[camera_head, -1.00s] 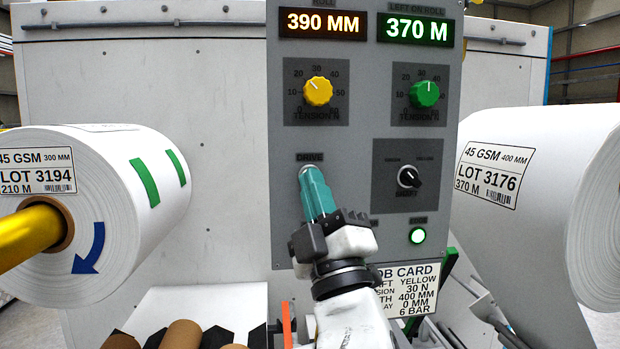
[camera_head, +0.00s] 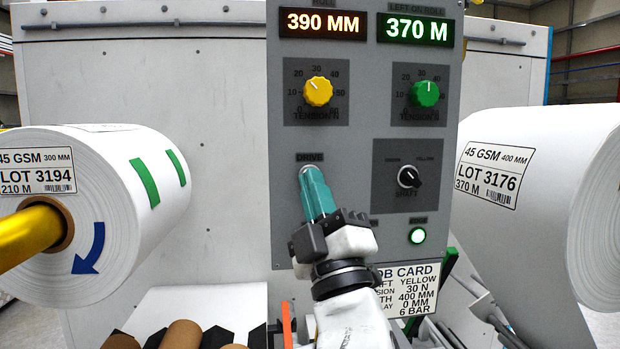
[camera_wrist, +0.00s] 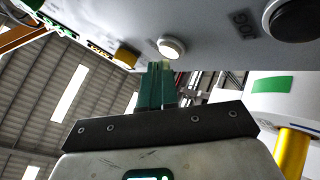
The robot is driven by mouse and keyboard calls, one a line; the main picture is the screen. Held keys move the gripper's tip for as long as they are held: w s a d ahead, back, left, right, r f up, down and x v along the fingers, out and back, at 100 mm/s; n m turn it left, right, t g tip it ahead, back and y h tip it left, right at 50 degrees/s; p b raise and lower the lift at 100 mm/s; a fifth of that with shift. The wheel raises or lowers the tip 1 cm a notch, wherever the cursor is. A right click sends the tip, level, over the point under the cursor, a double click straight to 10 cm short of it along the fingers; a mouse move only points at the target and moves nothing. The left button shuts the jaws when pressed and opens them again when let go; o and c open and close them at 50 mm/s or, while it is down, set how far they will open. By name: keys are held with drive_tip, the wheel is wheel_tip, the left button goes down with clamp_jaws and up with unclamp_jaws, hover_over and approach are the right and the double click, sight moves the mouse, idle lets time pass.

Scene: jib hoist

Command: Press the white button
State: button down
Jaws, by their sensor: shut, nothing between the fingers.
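The white button (camera_wrist: 172,47) is a round, pale cap on the grey panel in the wrist view, between the yellow knob and a black button. In the head view it lies under the DRIVE label, mostly hidden behind my fingertips. My gripper (camera_head: 308,172) has teal fingers, shut together and empty, pointing up at the panel just below that label. In the wrist view my gripper (camera_wrist: 160,65) has its tips right at the edge of the white button. I cannot tell whether they touch it.
Large white rolls stand left (camera_head: 120,200) and right (camera_head: 540,210). A job card (camera_head: 410,285) hangs below.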

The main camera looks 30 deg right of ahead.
idle(0.4)
drive_tip(key=shift+w+d, duration=0.15)
drive_tip(key=shift+w, duration=0.25)
drive_tip(key=shift+s, duration=0.4)
drive_tip(key=s+a, duration=0.2)
drive_tip(key=s, duration=0.3)
drive_tip(key=shift+s, duration=0.4)
idle(0.3)
idle(2.0)
